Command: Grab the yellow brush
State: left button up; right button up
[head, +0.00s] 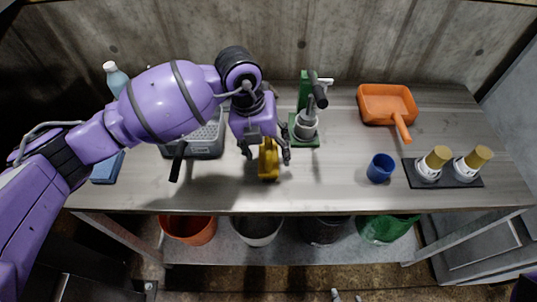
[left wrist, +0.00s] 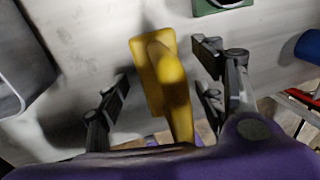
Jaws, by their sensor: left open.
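The yellow brush (head: 269,165) lies on the wooden bench near its front edge, in the middle of the head view. In the left wrist view the yellow brush (left wrist: 160,80) sits between the fingers, its narrower part pointing toward my palm. My left gripper (head: 266,158) is over the brush with one finger on each side. In the left wrist view the left gripper (left wrist: 160,88) is open, with a gap visible between each finger and the brush. The far end of the brush's narrow part is hidden by my palm. My right gripper is not in view.
A green press-like stand (head: 305,143) is behind right. An orange dustpan (head: 372,105), a blue cup (head: 380,168) and a dark tray (head: 464,181) with two gold-topped bottles are at right. Bins (head: 188,229) stand below the bench.

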pick_arm(q)
jog(key=c, duration=1.3)
jog(key=shift+r, duration=0.1)
jog(key=shift+c, duration=0.3)
